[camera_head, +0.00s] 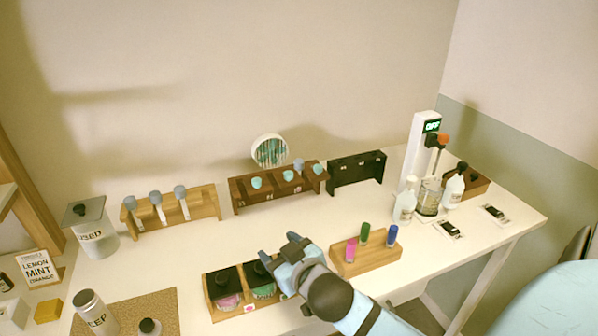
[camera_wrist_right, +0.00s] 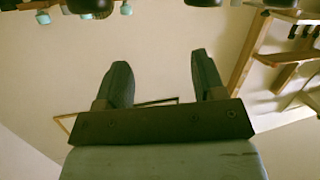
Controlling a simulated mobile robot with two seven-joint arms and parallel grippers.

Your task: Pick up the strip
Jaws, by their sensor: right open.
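No single loose strip can be made out for certain. A round white holder (camera_head: 269,151) with thin green and white upright strip-like shapes stands at the back of the table, behind the dark brown rack (camera_head: 242,200). My right gripper (camera_head: 279,249) is open over the front middle of the table, beside the black-lidded jars and in front of the brown rack. It is well apart from the round holder. In the right wrist view, the two fingers of the gripper (camera_wrist_right: 162,78) stand wide apart with nothing between them. My left gripper is not in view.
A light wooden rack (camera_head: 150,221) stands back left, a black rack (camera_head: 356,172) back right. A wooden block (camera_head: 365,260) with coloured vials is right of my gripper. Two black-lidded jars (camera_head: 222,282) sit close left. White bottles (camera_head: 405,203) and a beaker stand farther right.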

